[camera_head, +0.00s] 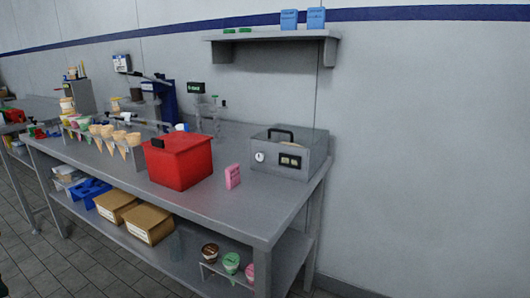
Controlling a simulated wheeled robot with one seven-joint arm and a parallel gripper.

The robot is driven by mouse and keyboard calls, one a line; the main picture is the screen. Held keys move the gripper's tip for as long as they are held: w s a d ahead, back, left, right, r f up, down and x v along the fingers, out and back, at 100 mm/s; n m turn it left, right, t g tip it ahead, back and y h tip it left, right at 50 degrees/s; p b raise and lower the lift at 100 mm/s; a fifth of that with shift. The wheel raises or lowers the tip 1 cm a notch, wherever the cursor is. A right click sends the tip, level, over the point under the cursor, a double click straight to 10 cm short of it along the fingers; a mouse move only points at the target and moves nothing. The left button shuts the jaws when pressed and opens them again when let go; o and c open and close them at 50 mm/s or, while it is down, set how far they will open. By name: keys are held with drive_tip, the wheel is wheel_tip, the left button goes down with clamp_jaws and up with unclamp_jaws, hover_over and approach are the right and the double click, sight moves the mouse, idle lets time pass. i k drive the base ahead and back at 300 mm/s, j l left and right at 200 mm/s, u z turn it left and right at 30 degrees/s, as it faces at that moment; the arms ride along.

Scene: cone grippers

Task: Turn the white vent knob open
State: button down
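A grey box-shaped appliance (305,163) with a dark handle on its top stands at the right end of the steel counter. A small round white dial or knob (259,157) is on its front, at the left. This may be the white vent knob; it is too small to tell how it is turned. A dark panel (290,161) with two light parts sits to its right on the same front. My gripper is not in view.
A red box (178,160) and a pink pack (232,176) stand left of the appliance on the counter (255,213). Cones in a rack (110,138) stand further left. A lower shelf holds cardboard boxes (149,223) and cups. A wall shelf (272,36) hangs above. The counter's front right is clear.

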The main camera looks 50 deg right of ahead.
sight(259, 157)
drive_tip(key=k+l, duration=0.4)
drive_tip(key=l, duration=0.15)
drive_tip(key=k+l+u, duration=0.1)
drive_tip(key=k+l, duration=0.3)
drive_tip(key=l, duration=0.15)
